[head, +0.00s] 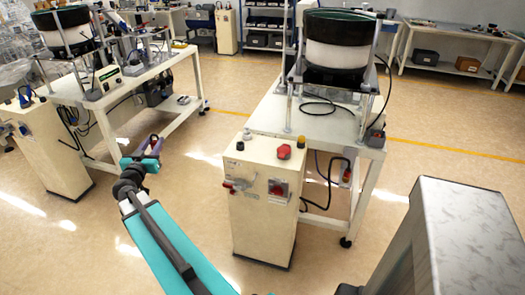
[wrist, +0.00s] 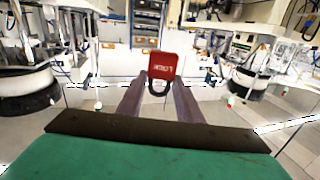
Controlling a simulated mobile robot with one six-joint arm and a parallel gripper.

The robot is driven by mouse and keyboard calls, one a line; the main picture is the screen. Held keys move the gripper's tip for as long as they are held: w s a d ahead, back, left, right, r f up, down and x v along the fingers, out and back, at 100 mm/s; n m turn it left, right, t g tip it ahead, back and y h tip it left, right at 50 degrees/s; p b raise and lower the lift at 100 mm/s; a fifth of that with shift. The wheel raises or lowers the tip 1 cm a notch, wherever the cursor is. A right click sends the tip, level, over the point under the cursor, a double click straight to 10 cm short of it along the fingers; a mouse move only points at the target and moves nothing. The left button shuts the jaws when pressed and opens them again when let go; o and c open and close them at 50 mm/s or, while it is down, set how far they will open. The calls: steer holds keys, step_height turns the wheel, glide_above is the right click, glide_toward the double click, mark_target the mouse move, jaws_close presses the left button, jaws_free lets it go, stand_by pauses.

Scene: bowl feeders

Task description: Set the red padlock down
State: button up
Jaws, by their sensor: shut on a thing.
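The red padlock (wrist: 163,66) shows in the wrist view between the tips of my two fingers. Its red body with small light lettering is beyond the fingertips, and its dark shackle is between them. My gripper (wrist: 159,84) is shut on the padlock and holds it in the air. In the head view my gripper (head: 152,146) is over the open floor, left of the cream control cabinet. The padlock is too small there to make out clearly.
The cream control cabinet (head: 262,205) has a red item (head: 284,152) and small knobs on top, and a red switch on its front. A white table (head: 332,128) with a bowl feeder (head: 336,45) stands behind it. Another feeder table (head: 125,83) stands at left. Floor between is clear.

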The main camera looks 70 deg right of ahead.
steer(key=s+d+m+g+b, duration=0.1)
steer(key=s+d, duration=0.6)
steer(key=d, duration=0.3)
steer(key=s+d+m+g, duration=0.1)
steer(key=s+d, duration=0.7)
steer(key=d, duration=0.2)
steer(key=r+g+h+b, duration=0.1)
steer(key=g+b, duration=0.1)
steer(key=g, duration=0.1)
glide_above(266, 143)
steer(key=shift+a+r+m, duration=0.15)
steer(key=shift+m, duration=0.25)
steer(key=shift+f+b, duration=1.05)
steer(key=shift+f, duration=2.1)
steer(key=shift+f+b, duration=0.65)
steer(key=shift+f, duration=1.2)
steer(key=shift+f, duration=0.15)
steer(key=o, duration=1.1)
steer(key=shift+c, duration=0.2)
